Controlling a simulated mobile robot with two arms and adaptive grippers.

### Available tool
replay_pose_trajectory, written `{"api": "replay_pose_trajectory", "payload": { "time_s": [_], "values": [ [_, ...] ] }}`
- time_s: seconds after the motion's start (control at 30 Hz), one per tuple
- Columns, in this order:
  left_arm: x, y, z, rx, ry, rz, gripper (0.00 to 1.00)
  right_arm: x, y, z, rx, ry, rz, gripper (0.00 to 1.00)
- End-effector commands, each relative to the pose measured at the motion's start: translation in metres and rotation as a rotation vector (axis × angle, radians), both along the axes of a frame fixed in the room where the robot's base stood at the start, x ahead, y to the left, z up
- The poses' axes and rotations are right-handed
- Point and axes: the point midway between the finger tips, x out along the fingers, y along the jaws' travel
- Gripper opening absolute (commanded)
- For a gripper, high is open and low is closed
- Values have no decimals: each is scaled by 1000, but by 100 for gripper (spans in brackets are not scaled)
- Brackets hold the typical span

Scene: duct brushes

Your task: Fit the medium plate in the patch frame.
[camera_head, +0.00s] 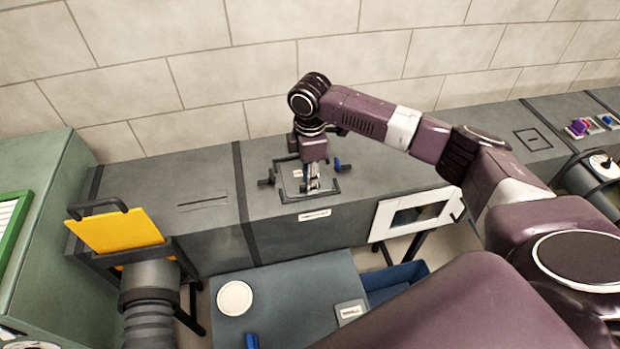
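The patch frame (337,198) is a dark square outline on top of the grey duct, with a dark knob at its left and a blue-ended one at its right. A grey plate (290,186) with a small pale label lies within this outline; I take it for the medium plate. Whether it sits flush I cannot tell. My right gripper (313,186) points down over the plate's right part, its fingertips at or very near the surface. The fingers look close together, but their grip is too small to make out. My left gripper is out of view.
A grey table (290,290) in front holds a white disc (235,298), a small labelled grey plate (350,312) and a blue object (251,341). A white frame (384,222) stands before the duct. A yellow panel (115,232) stands at the left.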

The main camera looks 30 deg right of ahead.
Motion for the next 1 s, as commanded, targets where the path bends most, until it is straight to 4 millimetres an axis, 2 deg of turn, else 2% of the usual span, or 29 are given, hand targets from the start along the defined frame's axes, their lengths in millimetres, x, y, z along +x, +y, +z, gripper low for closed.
{"api": "replay_pose_trajectory", "payload": {
  "time_s": [0.37, 0.47, 0.8, 1.0],
  "values": [
    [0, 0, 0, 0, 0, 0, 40, 0, 0, 5, 0, -1, -1, 28],
    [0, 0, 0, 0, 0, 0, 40, 0, 0, 18, 0, -2, -1, 28],
    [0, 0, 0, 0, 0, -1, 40, 0, 0, 89, 0, -3, 1, 28],
    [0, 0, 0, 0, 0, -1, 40, -1, 0, 114, 0, 0, 0, 28]
  ]
}}
